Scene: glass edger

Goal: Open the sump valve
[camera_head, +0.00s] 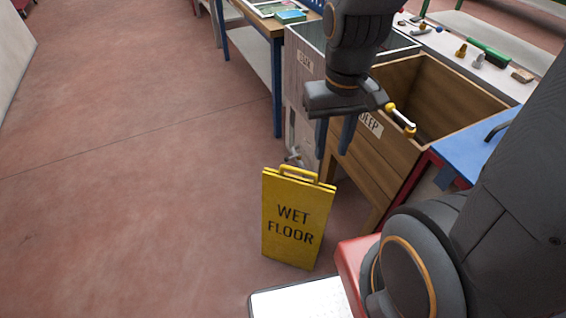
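A pale grey tank (293,85) with a small, hard-to-read label stands behind the wooden bin's left side. A small grey metal fitting (293,156), which looks like the sump valve, sits low at the tank's front, just above the yellow sign. Its handle and setting are too small to tell. My gripper (334,145) points down in front of the tank and bin, with its two dark blue fingers apart and nothing seen between them. It appears above and right of the fitting; the depth between them is unclear. My wrist hides part of the tank.
A yellow wet floor sign (291,220) stands on the floor in front of the fitting. A wooden bin (395,150) stands at right, with a yellow-and-white tool (402,118) near its rim. A blue-legged table (262,25) stands behind. The red floor at left is clear.

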